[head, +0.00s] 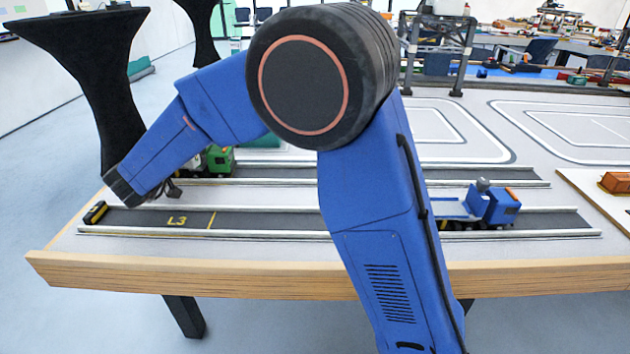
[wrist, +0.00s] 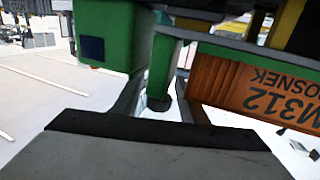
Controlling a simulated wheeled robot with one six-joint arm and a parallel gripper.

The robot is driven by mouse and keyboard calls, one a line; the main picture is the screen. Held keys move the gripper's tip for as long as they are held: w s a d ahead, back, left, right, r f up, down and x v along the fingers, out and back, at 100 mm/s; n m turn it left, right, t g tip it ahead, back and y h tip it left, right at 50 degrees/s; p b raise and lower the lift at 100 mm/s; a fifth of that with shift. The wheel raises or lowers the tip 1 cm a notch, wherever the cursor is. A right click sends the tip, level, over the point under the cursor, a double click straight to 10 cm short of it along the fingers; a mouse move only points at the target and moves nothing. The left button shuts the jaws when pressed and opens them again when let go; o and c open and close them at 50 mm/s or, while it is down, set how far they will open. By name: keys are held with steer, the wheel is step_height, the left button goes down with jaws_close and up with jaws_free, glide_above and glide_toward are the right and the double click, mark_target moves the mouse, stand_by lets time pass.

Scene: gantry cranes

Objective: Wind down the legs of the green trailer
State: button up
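A green vehicle (head: 219,159) stands on the far lane at the left end of the table, partly hidden behind my arm. In the wrist view its green body (wrist: 103,35) is very close, with a green post (wrist: 161,65) that ends in a dark round piece (wrist: 159,103). I cannot tell whether this is a trailer leg. My gripper (head: 173,190) is low beside the vehicle. In the wrist view the gripper's two grey fingers (wrist: 160,98) are apart, on either side of the post's lower end. I cannot tell whether they touch it.
An orange container (wrist: 255,92) with dark lettering is close at the right of the wrist view. A blue vehicle (head: 490,207) stands on the near lane, marked L3, at the right. A small yellow-black block (head: 96,213) is at its left end. A dark gantry (head: 437,50) stands behind.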

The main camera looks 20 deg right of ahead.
steer(key=a+n+y, duration=0.1)
steer(key=n+y, duration=0.3)
steer(key=y, duration=0.1)
steer(key=a+n+t+y, duration=0.1)
steer(key=n+y, duration=0.2)
steer(key=y, duration=0.3)
steer(key=a+n+t+y, duration=0.1)
steer(key=n+y, duration=0.3)
steer(key=y, duration=0.2)
steer(key=shift+w+a+n, duration=0.25)
steer(key=shift+n, duration=0.05)
